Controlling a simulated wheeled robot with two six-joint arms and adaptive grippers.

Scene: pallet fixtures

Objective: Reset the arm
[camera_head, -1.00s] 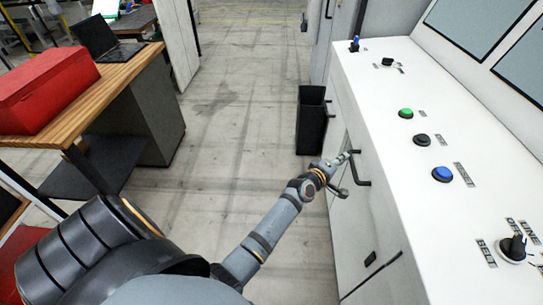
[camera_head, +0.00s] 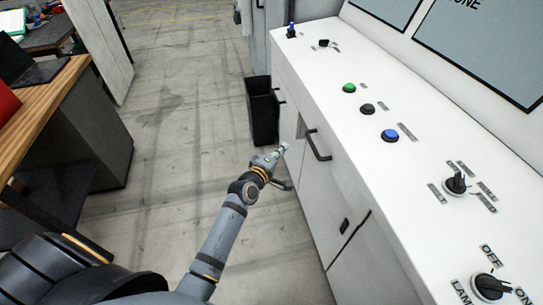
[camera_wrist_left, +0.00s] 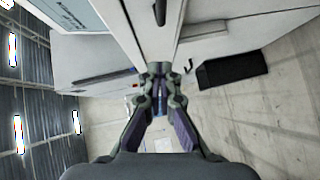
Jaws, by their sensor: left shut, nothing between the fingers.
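My left arm reaches up the middle of the head view. Its gripper (camera_head: 281,149) is close to the front of the white control console (camera_head: 330,100), near a dark door handle (camera_head: 318,145). In the left wrist view the fingers (camera_wrist_left: 159,70) meet at their tips with nothing between them. I cannot tell whether the gripper touches the console front. My right gripper does not show.
The console top carries a green button (camera_head: 349,88), a black button (camera_head: 367,109), a blue button (camera_head: 390,135) and rotary knobs (camera_head: 457,184). A black bin (camera_head: 263,110) stands beside the console. A wooden desk (camera_head: 50,100) is at left. The floor (camera_head: 180,130) between is clear.

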